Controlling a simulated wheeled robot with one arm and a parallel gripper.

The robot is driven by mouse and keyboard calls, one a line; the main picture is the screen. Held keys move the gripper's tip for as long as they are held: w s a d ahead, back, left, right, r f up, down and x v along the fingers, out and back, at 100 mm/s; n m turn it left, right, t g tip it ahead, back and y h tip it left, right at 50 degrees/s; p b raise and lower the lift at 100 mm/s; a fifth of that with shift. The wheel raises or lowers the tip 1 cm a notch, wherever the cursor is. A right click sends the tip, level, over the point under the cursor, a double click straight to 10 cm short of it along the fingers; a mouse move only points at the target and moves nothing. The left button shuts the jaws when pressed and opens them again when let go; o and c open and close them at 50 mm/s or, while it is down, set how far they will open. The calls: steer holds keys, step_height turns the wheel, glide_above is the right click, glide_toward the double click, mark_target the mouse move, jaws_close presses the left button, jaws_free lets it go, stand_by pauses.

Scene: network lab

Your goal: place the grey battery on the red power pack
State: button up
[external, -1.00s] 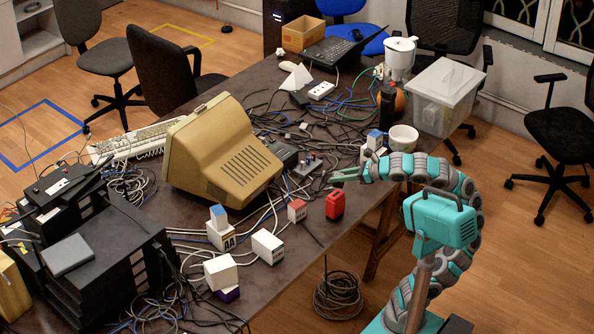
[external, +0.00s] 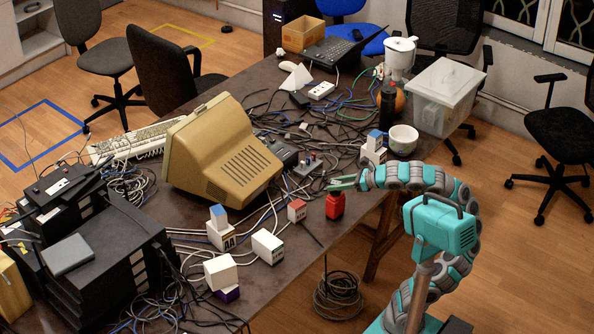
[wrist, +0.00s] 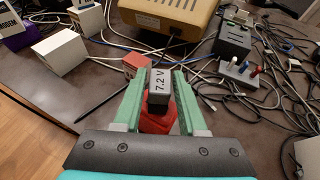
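The grey battery (wrist: 160,86), marked "7.2 V", is upright between the two green fingers of my gripper (wrist: 161,82). The fingers appear closed on its sides. The red power pack (wrist: 157,122) shows just below the battery in the wrist view, partly hidden by it and the fingers. In the external view the red power pack (external: 335,207) stands near the table's right edge, with my gripper (external: 338,184) right over its top. The battery is hardly visible there. I cannot tell whether it touches the pack.
A red-and-white block (external: 297,210) and white boxes (external: 267,246) stand left of the pack. A beige monitor (external: 222,150) is behind them. A white bowl (external: 403,139) stands behind my arm.

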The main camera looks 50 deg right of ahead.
steer(key=shift+o, duration=1.2)
steer(key=shift+r, duration=0.1)
steer(key=shift+r+p, duration=0.3)
steer(key=shift+p, duration=0.05)
steer(key=p+v, duration=0.3)
steer(key=v, duration=0.9)
steer(key=shift+f, duration=0.15)
